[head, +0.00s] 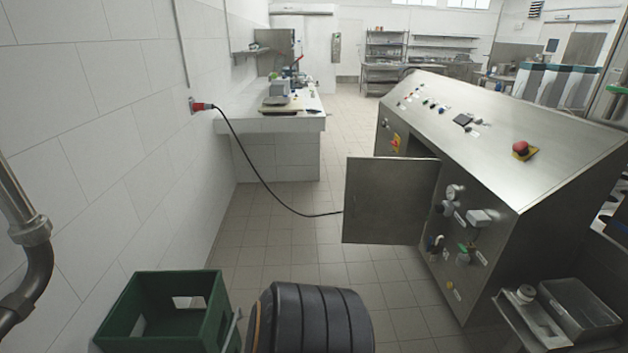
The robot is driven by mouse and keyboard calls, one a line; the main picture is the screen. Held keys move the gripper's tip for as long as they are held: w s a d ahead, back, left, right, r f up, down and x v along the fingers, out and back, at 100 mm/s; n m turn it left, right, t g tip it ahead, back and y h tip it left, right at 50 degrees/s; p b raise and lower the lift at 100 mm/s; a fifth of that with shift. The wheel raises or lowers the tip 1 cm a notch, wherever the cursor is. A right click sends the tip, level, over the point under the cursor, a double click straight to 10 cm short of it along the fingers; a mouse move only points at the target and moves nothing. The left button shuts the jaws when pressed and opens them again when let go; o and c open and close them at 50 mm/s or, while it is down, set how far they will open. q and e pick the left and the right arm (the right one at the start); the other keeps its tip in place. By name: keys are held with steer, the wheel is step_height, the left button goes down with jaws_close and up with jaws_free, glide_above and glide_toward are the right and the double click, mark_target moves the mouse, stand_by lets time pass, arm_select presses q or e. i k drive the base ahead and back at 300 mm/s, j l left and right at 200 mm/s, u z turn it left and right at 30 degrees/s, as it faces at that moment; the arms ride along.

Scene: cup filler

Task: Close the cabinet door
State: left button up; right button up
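The cabinet door (390,201) is a flat grey metal panel. It stands open, swung out to the left from the front of the sloping steel machine cabinet (480,260). A dark opening (420,146) shows just above and behind the door's top edge; most of the inside is hidden by the door. Neither my left nor my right gripper shows in the head view.
A green crate (165,312) and a dark ribbed round object (312,318) stand at the bottom. A black cable (262,182) runs from a red wall plug (202,106) behind the door. A steel tray (575,310) is at lower right.

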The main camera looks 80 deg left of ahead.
mark_target(387, 201)
steer(key=u, duration=2.1)
